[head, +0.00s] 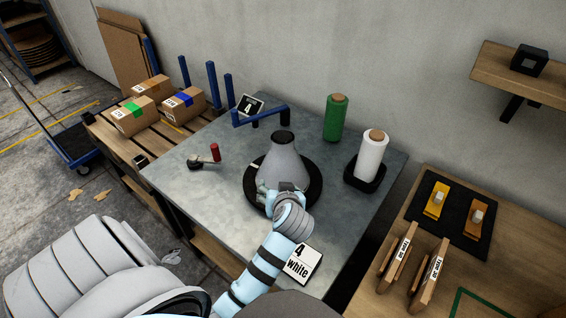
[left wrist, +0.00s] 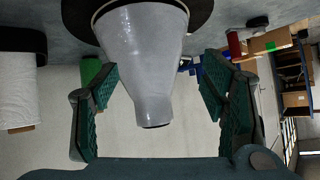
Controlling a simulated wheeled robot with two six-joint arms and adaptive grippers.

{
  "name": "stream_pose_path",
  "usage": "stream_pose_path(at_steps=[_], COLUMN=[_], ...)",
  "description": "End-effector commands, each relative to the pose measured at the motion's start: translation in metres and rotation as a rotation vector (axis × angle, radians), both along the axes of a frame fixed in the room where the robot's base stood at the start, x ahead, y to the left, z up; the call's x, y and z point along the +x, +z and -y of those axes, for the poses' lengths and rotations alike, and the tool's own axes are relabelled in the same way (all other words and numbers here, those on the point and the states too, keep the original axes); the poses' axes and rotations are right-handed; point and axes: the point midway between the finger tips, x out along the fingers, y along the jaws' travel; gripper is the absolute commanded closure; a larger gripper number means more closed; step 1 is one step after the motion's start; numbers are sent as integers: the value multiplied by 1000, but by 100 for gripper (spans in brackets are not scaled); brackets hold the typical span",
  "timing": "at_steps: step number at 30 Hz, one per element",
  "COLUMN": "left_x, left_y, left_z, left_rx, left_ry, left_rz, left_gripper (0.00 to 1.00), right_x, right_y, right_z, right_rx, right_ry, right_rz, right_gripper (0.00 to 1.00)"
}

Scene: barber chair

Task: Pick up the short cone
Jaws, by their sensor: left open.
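The short cone (head: 283,163) is pale grey with a dark top and stands upright on a black round base (head: 312,190) on the grey table. My left gripper (head: 279,190) is at the near side of the cone and partly covers its lower part in the head view. In the left wrist view, which is upside down, the cone (left wrist: 146,65) lies between the two open green-padded fingers (left wrist: 160,100), with a gap visible on each side. My right gripper is not in view.
A green roll (head: 335,118) and a white roll on a black holder (head: 371,155) stand behind right. A blue rail (head: 262,116) is behind the cone. A small red cylinder (head: 215,152) and dark tool (head: 203,163) lie left. A "4 white" card (head: 302,264) is near the front.

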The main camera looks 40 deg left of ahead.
Motion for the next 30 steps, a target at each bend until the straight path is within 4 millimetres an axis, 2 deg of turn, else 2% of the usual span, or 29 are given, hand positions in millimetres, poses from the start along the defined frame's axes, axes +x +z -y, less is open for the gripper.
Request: stream_pose_path(at_steps=[1,3,6,7,15,22,27,30], left_x=[19,40,59,64,101,116,138,144], left_y=[21,49,73,75,50,41,28,24], left_z=[-2,-7,-13,-16,-65,-82,-105,-112], left_rx=[19,47,75,80,82,79,81,79], left_ry=[46,108,156,162,166,164,165,163], left_rz=[72,170,254,265,268,268,267,267], left_gripper=[33,33,33,33,33,33,33,33], right_x=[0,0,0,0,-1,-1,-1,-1], right_y=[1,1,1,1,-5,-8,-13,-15], right_z=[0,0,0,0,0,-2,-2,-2], right_rx=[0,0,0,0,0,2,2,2], right_ry=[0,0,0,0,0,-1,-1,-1], right_rz=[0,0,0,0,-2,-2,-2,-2], right_gripper=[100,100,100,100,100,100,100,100])
